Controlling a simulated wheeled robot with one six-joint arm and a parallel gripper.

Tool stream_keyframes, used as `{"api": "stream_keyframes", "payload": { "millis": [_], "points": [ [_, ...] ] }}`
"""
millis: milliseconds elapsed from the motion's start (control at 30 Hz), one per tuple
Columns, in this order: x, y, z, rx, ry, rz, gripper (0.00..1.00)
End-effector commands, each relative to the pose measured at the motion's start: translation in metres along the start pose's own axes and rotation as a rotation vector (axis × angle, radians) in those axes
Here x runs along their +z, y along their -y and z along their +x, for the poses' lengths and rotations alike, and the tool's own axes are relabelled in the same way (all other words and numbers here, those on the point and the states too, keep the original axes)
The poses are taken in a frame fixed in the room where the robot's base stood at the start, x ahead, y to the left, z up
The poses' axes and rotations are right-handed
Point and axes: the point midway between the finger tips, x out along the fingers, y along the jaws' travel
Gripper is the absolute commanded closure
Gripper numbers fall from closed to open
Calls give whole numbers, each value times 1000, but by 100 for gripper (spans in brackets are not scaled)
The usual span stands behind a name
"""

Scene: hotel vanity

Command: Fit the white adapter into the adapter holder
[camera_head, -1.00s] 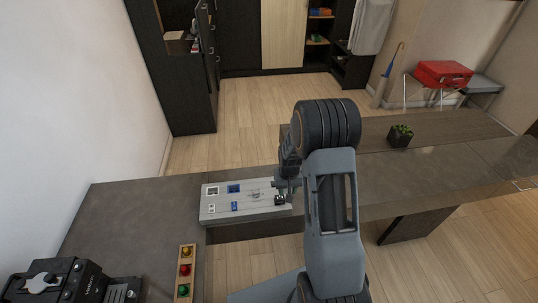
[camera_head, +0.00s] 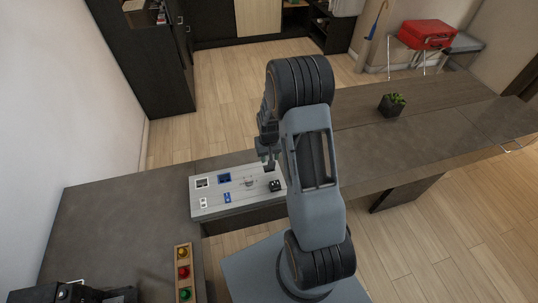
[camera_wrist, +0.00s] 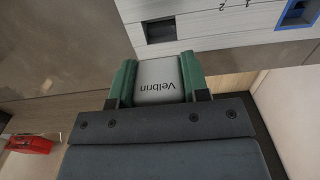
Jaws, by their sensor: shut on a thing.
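The light grey panel (camera_head: 240,205) lies on the counter. Just beyond the adapter in the wrist view is a dark rectangular slot (camera_wrist: 160,30) in the panel, and the adapter appears apart from it. A blue-framed socket (camera_wrist: 297,14) shows at the upper right. In the head view my gripper (camera_head: 269,165) is over the panel's back right end, and I cannot make out the adapter there.
A small black block (camera_head: 275,185) sits at the panel's right end. A wooden strip with yellow, red and green knobs (camera_head: 183,272) lies at the front. A black machine (camera_head: 70,292) is at the lower left.

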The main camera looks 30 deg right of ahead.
Motion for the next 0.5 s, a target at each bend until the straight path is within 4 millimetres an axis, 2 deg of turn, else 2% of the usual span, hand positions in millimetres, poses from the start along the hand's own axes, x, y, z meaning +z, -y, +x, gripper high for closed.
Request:
{"api": "stream_keyframes", "payload": {
  "millis": [500],
  "points": [
    [0,-1,29,0,1,2,82]
  ]
}}
